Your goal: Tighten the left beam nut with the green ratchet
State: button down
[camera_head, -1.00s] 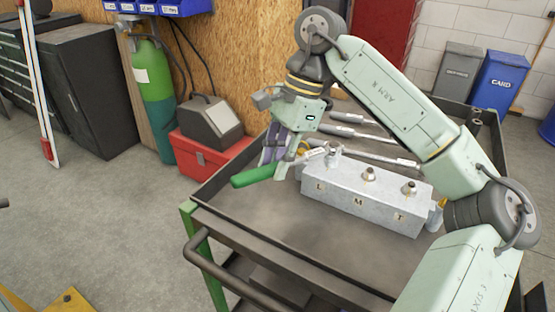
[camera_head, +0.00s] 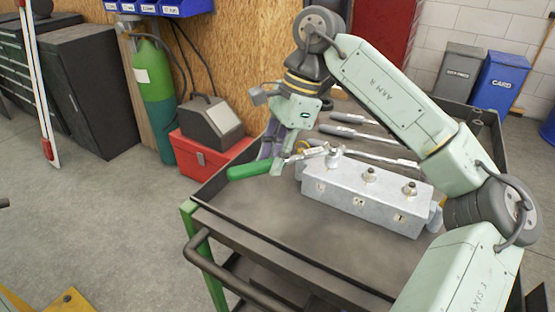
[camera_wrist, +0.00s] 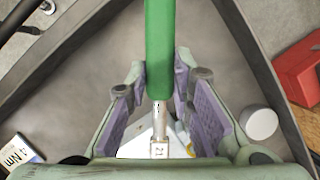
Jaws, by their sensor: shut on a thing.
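The green ratchet (camera_head: 250,172) lies roughly level over the tray of the cart, its green handle pointing left. Its metal head appears to sit on the left nut (camera_head: 333,158) of the grey beam block (camera_head: 365,203), at the letter L; the exact seating is too small to tell. My gripper (camera_head: 278,162) is shut on the ratchet near where the handle meets the metal shaft. In the wrist view the green handle (camera_wrist: 159,45) runs between the purple-padded fingers, and the metal shaft (camera_wrist: 160,135) shows a number 21. The middle nut (camera_head: 369,175) and right nut (camera_head: 410,188) stand uncovered.
Several other wrenches (camera_head: 350,133) lie behind the block on the cart (camera_head: 290,228). A red toolbox (camera_head: 205,155) with a grey machine (camera_head: 212,122) stands left of the cart. In the wrist view a white round thing (camera_wrist: 258,122) lies right of the gripper. The tray's front is clear.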

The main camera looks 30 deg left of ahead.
jog(key=shift+w+a+m, duration=0.2)
jog(key=shift+a+m, duration=0.05)
jog(key=shift+m, duration=0.05)
jog(key=shift+w+a+m+t+y, duration=0.3)
jog(key=shift+w+a+m, duration=0.45)
jog(key=shift+m, duration=0.15)
jog(key=shift+w+a+m, duration=0.65)
jog(key=shift+w+m, duration=0.2)
jog(key=shift+m, duration=0.05)
jog(key=shift+w+a+m+t+y, duration=0.15)
jog(key=shift+w+a+m+t, duration=0.1)
jog(key=shift+w+m, duration=0.25)
jog(key=shift+w+a+m+t+y, duration=0.15)
jog(key=shift+w+a+m+t, duration=0.1)
jog(key=shift+w+m, duration=0.2)
